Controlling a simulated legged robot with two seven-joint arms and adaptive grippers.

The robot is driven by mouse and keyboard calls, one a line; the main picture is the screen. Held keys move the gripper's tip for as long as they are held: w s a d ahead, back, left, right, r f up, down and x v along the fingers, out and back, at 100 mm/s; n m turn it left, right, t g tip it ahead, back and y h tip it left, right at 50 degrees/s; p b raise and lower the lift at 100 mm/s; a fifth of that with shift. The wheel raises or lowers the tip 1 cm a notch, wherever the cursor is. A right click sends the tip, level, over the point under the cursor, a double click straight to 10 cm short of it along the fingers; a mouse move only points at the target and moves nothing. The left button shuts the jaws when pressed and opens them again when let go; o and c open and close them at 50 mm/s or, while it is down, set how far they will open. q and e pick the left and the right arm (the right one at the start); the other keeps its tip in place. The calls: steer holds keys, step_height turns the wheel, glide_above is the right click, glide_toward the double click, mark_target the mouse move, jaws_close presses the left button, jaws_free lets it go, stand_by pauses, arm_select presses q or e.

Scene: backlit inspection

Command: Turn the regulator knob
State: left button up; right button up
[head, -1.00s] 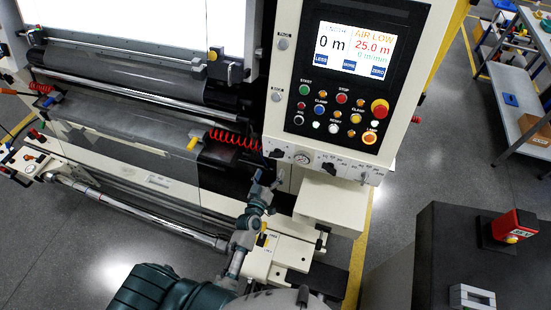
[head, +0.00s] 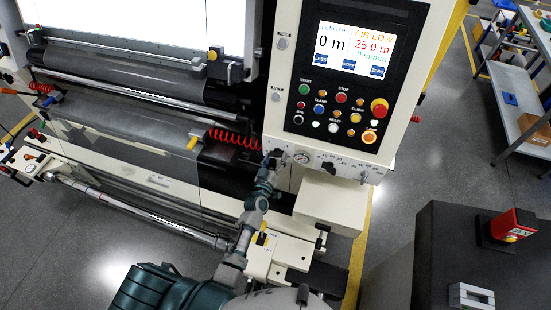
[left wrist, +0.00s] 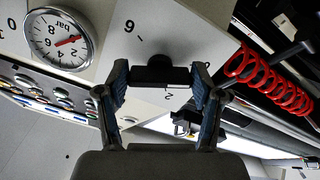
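The regulator knob is a dark knob that shows in the left wrist view (left wrist: 155,73), in front of a pale panel with a printed scale. My left gripper (left wrist: 160,80) has its two fingers apart, one on each side of the knob; a small gap seems to show on each side. In the head view the left gripper (head: 270,162) is at the left end of the panel's lower strip and largely hides the knob. A round pressure gauge (left wrist: 60,40) marked "bar", with a red needle, is beside the knob; it also shows in the head view (head: 302,157). My right gripper is not in view.
The control panel's screen (head: 350,50) reads "AIR LOW". Buttons (head: 340,115) sit above the knob strip, and another dark selector (head: 328,167) is right of the gauge. A red coiled hose (head: 235,138) is close left of the gripper. A cream box (head: 330,205) juts out below.

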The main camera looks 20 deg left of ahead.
arm_select(q)
steer(key=shift+n, duration=0.5)
steer(key=o, duration=1.1)
steer(key=shift+o, duration=0.2)
steer(key=s, duration=1.2)
steer(key=s+d+f+m+g+h+b, duration=0.1)
steer(key=s+f+m+g, duration=0.3)
steer(key=f, duration=0.7)
steer(key=s+d+f+n+g, duration=0.15)
steer(key=s+f, duration=0.35)
steer(key=f, duration=0.7)
steer(key=s+d+f+m+g+h+b, duration=0.1)
steer(key=s+f+m+g, duration=0.3)
steer(key=f, duration=0.7)
steer(key=s+a+f+g, duration=0.2)
steer(key=s+f, duration=0.4)
steer(key=s, duration=0.4)
steer(key=s+a+f+m+g+y+b, duration=0.1)
steer(key=s+a+f+g, duration=0.2)
steer(key=s+f, duration=0.3)
steer(key=s+a+f+m+g+y, duration=0.1)
steer(key=s+f, duration=0.5)
steer(key=s, duration=0.9)
steer(key=shift+s+a+f+g+b, duration=0.15)
steer(key=shift+a+f+g+b, duration=0.2)
steer(key=shift+a+g, duration=0.4)
